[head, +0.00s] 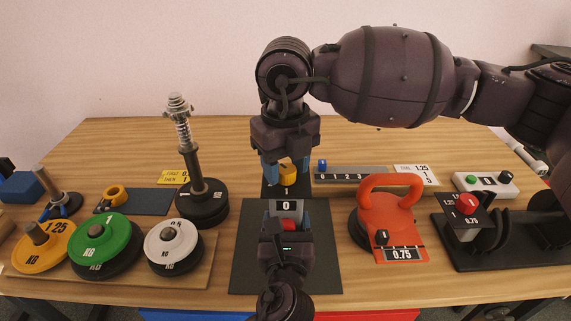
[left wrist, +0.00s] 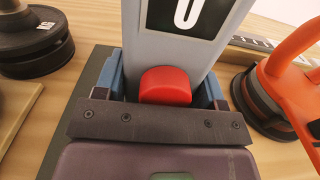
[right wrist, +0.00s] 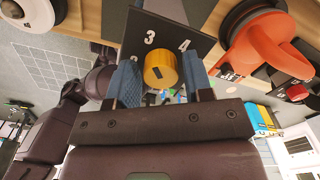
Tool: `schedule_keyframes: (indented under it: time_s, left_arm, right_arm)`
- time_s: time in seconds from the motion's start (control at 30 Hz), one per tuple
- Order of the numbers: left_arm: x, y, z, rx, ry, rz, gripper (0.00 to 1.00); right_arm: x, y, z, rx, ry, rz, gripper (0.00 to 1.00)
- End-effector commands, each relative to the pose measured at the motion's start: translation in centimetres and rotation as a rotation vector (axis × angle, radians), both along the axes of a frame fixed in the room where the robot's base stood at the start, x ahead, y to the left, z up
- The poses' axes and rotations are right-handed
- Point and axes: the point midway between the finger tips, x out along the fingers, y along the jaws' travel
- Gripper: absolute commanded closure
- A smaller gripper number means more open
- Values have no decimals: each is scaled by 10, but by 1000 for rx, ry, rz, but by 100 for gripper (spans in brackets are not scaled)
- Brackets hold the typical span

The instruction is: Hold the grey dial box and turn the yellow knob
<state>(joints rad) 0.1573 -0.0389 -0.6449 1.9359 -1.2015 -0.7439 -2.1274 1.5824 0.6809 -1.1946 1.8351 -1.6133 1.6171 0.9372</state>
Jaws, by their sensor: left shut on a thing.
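The grey dial box (head: 287,207) stands on a dark mat in the middle of the table, with a "0" on its face. It fills the left wrist view (left wrist: 190,55), with a red button (left wrist: 165,86) low on its near side. My left gripper (head: 286,224) is shut on the box, a blue finger on each side. The yellow knob (head: 288,173) sits on a black numbered plate above the box. My right gripper (head: 285,168) points down over it, open, its fingers either side of the knob. The right wrist view shows the knob (right wrist: 160,69) between them, with "3" and "4" beyond.
An orange kettlebell (head: 390,217) stands close to the right of the box. A black weight with a spring post (head: 201,200) stands to the left. Coloured weight discs lie on a wooden board (head: 205,270) at front left. A grey numbered rail (head: 350,175) lies behind the kettlebell.

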Motion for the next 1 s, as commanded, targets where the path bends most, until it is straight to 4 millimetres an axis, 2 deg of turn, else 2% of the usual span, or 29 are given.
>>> schedule_keyframes:
  time_s: [0.1, 0.47, 0.57, 1.0]
  left_arm:
    - [0, 0, 1, -1, -1, 1, 77]
    - [1, 1, 1, -2, -1, 3, 77]
    - [1, 1, 1, -2, -1, 4, 77]
    - [1, 1, 1, -2, -1, 4, 77]
  right_arm:
    - [-1, 0, 0, -1, 1, 1, 40]
    - [-1, 0, 5, -1, 2, 2, 40]
    - [-1, 0, 17, -1, 0, 2, 40]
    - [-1, 0, 97, -1, -1, 2, 40]
